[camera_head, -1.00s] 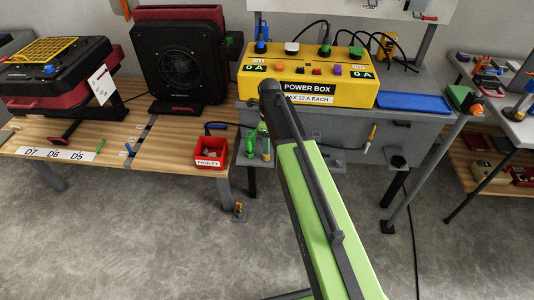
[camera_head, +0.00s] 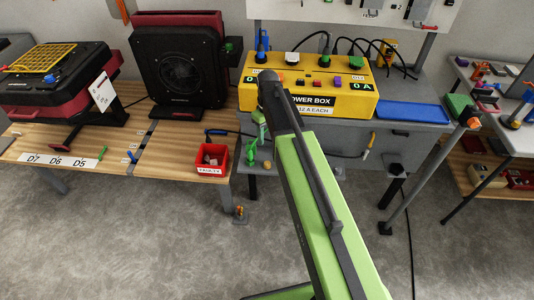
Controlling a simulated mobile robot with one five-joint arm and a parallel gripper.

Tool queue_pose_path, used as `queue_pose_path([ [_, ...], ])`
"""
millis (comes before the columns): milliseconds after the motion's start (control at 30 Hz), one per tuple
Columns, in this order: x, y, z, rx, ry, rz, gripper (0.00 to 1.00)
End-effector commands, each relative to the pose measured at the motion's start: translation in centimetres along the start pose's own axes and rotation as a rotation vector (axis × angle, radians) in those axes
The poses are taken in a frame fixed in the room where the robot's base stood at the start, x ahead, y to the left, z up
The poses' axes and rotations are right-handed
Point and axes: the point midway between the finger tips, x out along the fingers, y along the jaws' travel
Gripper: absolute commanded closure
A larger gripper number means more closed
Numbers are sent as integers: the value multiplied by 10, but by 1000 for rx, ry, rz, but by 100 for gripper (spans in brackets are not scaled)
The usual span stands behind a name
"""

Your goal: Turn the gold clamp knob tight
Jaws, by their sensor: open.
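A small gold, rounded piece (camera_head: 266,164), which looks like the clamp knob, shows low at the front left edge of the grey bench (camera_head: 345,138). A bright green part (camera_head: 251,152) stands just left of it. The gold piece is too small to tell how tight it is. My light green arm with its dark link rises from the bottom right and ends in front of the power box.
A yellow power box (camera_head: 345,97) and a blue tray (camera_head: 412,112) stand on the grey bench. A red bin (camera_head: 211,171) and a black fan unit (camera_head: 180,70) are on the wooden bench at left. A cable hangs at right. The floor in front is clear.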

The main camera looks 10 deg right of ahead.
Motion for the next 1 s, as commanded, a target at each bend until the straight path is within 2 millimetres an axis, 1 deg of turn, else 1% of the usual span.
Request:
queue_pose_path([
  [33,-11,0,0,1,0,0,50],
  [133,-13,0,0,2,0,0,50],
  [333,-6,0,0,3,0,0,50],
  [433,4,0,0,3,0,0,50],
  [567,26,0,0,3,0,0,50],
  [1000,119,0,0,4,0,0,50],
])
